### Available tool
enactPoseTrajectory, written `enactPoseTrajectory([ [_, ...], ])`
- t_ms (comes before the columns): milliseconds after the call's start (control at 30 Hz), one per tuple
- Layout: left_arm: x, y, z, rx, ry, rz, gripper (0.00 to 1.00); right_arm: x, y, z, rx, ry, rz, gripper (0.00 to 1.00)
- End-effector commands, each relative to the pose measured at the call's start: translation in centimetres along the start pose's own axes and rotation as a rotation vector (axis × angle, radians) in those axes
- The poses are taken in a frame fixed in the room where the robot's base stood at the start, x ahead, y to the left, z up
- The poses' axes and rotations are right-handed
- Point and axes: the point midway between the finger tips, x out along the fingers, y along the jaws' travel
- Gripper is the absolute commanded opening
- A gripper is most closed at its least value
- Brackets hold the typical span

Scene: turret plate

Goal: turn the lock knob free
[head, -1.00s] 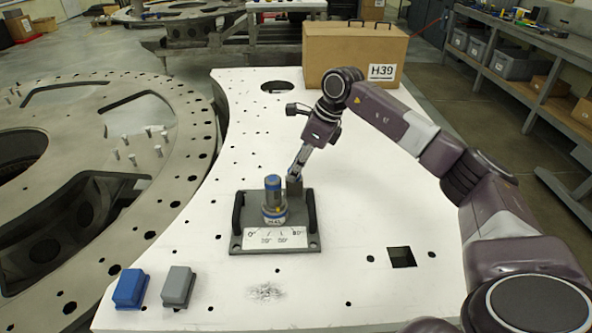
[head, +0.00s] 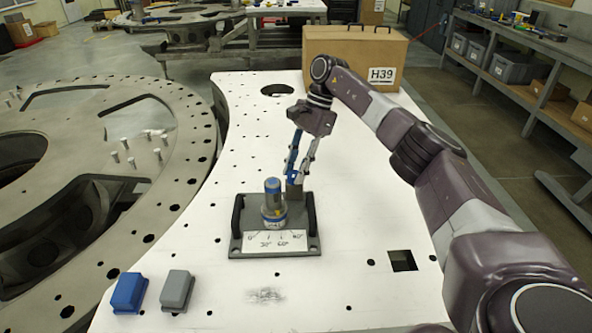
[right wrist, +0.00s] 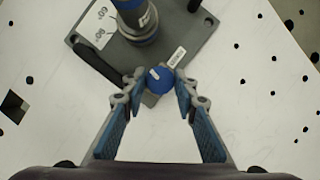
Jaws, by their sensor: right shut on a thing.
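A dark grey fixture plate (head: 246,247) with two black handles lies on the white table. A blue and silver upright cylinder (head: 273,203) stands in its middle, behind a white angle-scale label. A grey block stands at the plate's back right corner. In the right wrist view the round blue lock knob (right wrist: 159,80), with a small white mark on it, sits at this corner between my fingertips. My right gripper (head: 294,177) reaches down over the block, its blue-padded fingers shut on the knob. The wrist view also shows the fingertips (right wrist: 160,88). My left gripper is out of view.
A blue block (head: 130,292) and a grey block (head: 177,291) lie at the table's front left. A brown case (head: 345,55) labelled H39 stands at the back. The table has a square hole (head: 402,260) at right.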

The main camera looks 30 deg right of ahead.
Motion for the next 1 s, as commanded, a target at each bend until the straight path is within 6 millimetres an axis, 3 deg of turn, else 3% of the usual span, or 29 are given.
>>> enactPoseTrajectory([
  [400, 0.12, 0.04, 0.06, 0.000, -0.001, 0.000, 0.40, -0.18, -0.24, 0.04, -0.155, 0.002, 0.058, 0.03],
  [900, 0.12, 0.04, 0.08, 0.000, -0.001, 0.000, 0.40, -0.16, -0.23, 0.02, -0.172, 0.002, 0.065, 0.03],
  [933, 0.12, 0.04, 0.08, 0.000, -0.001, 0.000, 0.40, -0.16, -0.23, 0.02, -0.172, 0.002, 0.065, 0.28],
  [1000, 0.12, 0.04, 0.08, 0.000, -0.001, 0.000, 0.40, -0.15, -0.22, 0.02, -0.172, 0.002, 0.065, 0.35],
])
